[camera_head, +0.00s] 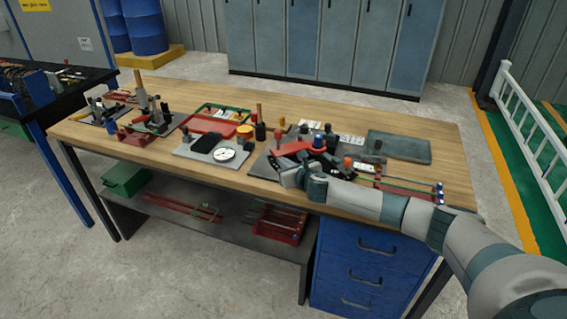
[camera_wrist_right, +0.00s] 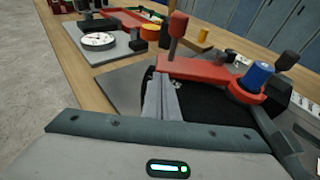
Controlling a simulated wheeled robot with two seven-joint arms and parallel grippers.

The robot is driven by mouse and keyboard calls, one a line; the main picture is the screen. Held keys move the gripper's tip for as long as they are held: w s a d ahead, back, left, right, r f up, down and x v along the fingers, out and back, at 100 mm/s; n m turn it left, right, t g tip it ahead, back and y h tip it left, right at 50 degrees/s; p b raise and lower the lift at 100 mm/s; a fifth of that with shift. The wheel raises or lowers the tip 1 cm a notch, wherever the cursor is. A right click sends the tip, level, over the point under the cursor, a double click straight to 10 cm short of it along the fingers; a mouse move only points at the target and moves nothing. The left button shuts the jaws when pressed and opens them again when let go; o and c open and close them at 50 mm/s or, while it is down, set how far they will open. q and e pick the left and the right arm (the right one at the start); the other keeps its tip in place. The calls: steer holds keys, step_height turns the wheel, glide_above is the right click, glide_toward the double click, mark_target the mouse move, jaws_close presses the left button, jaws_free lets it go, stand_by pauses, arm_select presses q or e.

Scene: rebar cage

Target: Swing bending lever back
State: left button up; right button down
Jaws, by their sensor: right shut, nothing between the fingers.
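The red bending lever (camera_head: 294,147) lies over the bending fixture on the right half of the workbench. My left gripper is in neither view.
A base plate with a dial gauge (camera_head: 224,154) stands left of the fixture. A red tray with a green frame (camera_head: 212,123) lies behind it. A grey-green mat (camera_head: 400,147) covers the bench's back right. Bare wood (camera_head: 255,188) runs along the front edge.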

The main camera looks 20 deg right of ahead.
mark_target(274, 153)
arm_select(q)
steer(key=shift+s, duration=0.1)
